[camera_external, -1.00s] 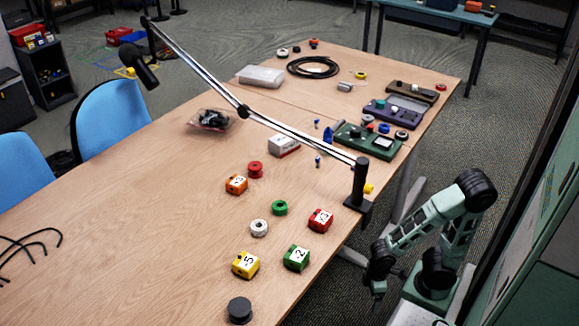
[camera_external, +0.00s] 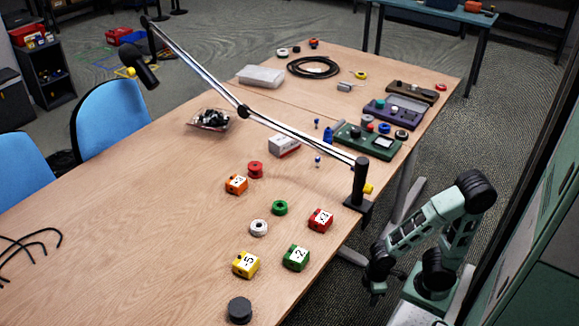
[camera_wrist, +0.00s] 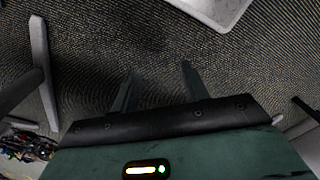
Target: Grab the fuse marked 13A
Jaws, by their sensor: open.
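Several coloured blocks with white labels lie on the wooden table (camera_external: 140,220): an orange one (camera_external: 236,184), a red one (camera_external: 320,219), a green one (camera_external: 296,257) and a yellow one marked 5 (camera_external: 245,264). The green one's label seems to show a 2; the other labels are hard to read. I cannot make out 13A on any of them. My gripper (camera_external: 376,297) hangs low beside the table's right edge, apart from all blocks. In the wrist view my gripper (camera_wrist: 158,85) is open and empty above the dark carpet.
A lamp arm (camera_external: 300,134) crosses the table, its clamp post (camera_external: 360,185) on the right edge. Red (camera_external: 255,170), green (camera_external: 279,208), white (camera_external: 259,228) and black (camera_external: 240,310) round spools lie among the blocks. Green (camera_external: 365,141) and purple (camera_external: 392,111) boxes stand farther back. The table's left front is mostly clear.

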